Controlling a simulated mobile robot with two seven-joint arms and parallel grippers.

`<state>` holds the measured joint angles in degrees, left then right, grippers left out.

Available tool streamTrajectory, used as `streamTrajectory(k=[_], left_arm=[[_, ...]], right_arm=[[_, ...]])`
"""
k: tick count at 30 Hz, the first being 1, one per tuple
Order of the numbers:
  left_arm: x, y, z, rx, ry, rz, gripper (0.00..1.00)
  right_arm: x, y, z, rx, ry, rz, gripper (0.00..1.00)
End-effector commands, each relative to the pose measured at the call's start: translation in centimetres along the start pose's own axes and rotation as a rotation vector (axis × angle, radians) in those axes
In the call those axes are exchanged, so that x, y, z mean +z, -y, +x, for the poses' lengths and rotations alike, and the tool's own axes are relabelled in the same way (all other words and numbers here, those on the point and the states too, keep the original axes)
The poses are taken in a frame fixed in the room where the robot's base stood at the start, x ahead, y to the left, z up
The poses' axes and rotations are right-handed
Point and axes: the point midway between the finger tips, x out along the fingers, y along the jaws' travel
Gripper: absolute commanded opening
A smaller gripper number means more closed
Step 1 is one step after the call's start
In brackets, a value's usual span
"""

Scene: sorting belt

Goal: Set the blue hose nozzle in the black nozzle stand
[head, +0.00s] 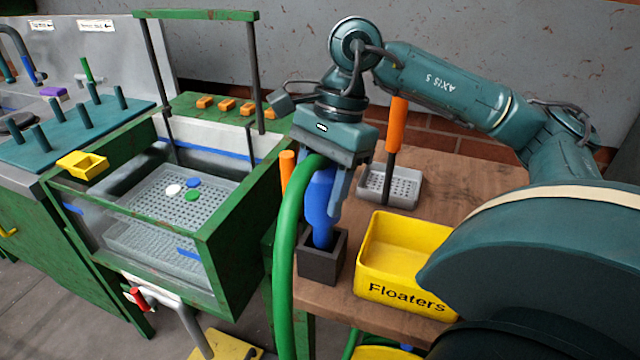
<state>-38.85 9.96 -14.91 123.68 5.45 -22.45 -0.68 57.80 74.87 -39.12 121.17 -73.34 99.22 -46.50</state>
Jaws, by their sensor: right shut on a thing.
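The blue hose nozzle (319,205) is held by my right gripper (338,190), which points down and is shut on it. A green hose (285,240) runs from the nozzle's upper end down past the table's left edge. The nozzle's lower tip is at the opening of the black nozzle stand (320,265), a square box on the wooden table. The tip is hidden behind the stand's near rim, so how deep it sits cannot be told. The nozzle looks nearly upright. My left gripper is not in view.
A yellow Floaters bin (405,292) stands just right of the stand. A grey perforated tray (403,186) with an orange-handled tool (395,130) is behind. A green-framed water tank (238,245) stands left, with loose discs inside. Bare wooden table (465,180) lies at back right.

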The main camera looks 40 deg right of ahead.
Motion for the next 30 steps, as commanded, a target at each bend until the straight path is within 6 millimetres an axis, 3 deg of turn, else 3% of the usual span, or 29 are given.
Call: streamTrajectory(k=[11,30], left_arm=[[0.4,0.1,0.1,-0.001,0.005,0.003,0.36],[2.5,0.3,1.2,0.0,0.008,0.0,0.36]], right_arm=[[-0.1,0.0,0.2,-0.001,0.001,0.0,0.33],[-0.8,0.0,2.6,-0.001,0.0,0.0,0.33]])
